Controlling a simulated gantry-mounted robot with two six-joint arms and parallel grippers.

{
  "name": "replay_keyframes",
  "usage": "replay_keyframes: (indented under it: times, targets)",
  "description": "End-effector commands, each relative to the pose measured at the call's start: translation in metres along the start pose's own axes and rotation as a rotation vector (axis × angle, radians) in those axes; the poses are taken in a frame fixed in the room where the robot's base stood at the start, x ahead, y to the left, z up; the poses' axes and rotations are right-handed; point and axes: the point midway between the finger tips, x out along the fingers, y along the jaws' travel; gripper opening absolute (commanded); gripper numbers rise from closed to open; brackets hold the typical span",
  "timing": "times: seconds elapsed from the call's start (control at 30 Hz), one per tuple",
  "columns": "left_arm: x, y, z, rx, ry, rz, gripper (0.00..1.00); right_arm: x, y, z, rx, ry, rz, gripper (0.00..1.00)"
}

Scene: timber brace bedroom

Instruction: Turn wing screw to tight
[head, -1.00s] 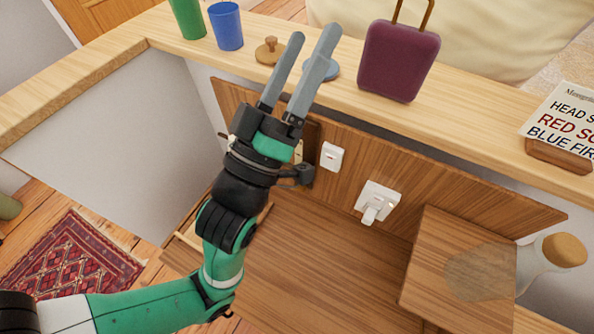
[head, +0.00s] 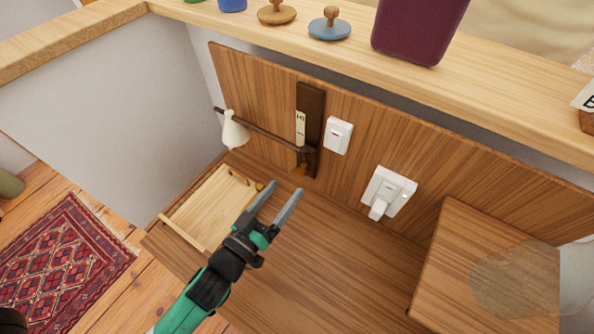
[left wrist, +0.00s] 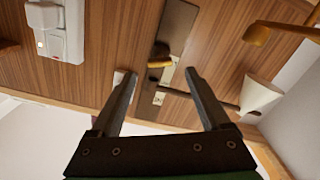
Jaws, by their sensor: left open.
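The wing screw (head: 300,169) is a small orange-brown piece at the lower end of a dark upright wall bracket (head: 312,105). A dark horizontal arm with a white lamp shade (head: 234,130) joins the bracket. My left gripper (head: 288,187) is open and empty, its fingers pointing up toward the wing screw. In the left wrist view the wing screw (left wrist: 160,62) appears between and beyond the fingertips (left wrist: 160,72), apparently untouched. Its exact angle is hard to tell. My right gripper is not in view.
A white switch (head: 338,135) and a plug in a socket (head: 388,192) are right of the bracket. A pale wooden tray (head: 205,210) lies at left on the desk. A wooden box (head: 485,270) stands at right. The desk's middle is clear.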

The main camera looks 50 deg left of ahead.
Motion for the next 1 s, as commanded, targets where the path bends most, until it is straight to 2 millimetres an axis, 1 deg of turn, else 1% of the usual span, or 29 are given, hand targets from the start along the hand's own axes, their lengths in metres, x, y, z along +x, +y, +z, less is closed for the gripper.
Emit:
replay_keyframes:
  times: [0.03, 0.1, 0.2, 0.3, 0.43, 0.63, 0.67, 0.7, 0.87, 1.0]
  targets:
    - [0.013, 0.000, -0.003, -0.002, 0.004, -0.002, 0.80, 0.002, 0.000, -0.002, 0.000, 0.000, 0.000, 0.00]
    - [0.028, 0.000, -0.001, -0.001, 0.004, -0.001, 0.80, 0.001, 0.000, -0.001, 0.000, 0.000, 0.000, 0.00]
    - [0.047, -0.001, 0.000, 0.000, 0.003, -0.001, 0.80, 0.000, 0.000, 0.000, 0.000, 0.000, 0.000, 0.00]
    - [0.059, 0.000, 0.000, 0.000, 0.002, 0.000, 0.80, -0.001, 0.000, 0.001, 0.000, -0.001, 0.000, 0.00]
    - [0.066, 0.000, 0.000, 0.000, 0.001, 0.000, 0.80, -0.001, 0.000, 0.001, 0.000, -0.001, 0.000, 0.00]
    - [0.067, 0.000, 0.000, 0.000, 0.000, 0.000, 0.80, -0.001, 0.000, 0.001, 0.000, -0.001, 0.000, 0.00]
    - [0.067, 0.000, 0.000, 0.000, 0.000, 0.000, 0.78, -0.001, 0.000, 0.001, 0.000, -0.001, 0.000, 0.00]
    - [0.067, 0.000, 0.000, 0.000, 0.000, 0.000, 0.71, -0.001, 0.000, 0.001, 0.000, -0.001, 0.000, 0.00]
    - [0.067, 0.000, 0.000, 0.000, 0.000, 0.000, 0.42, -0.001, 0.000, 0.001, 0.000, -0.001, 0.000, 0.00]
    - [0.067, 0.000, 0.000, 0.000, 0.000, 0.000, 0.17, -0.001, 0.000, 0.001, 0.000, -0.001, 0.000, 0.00]
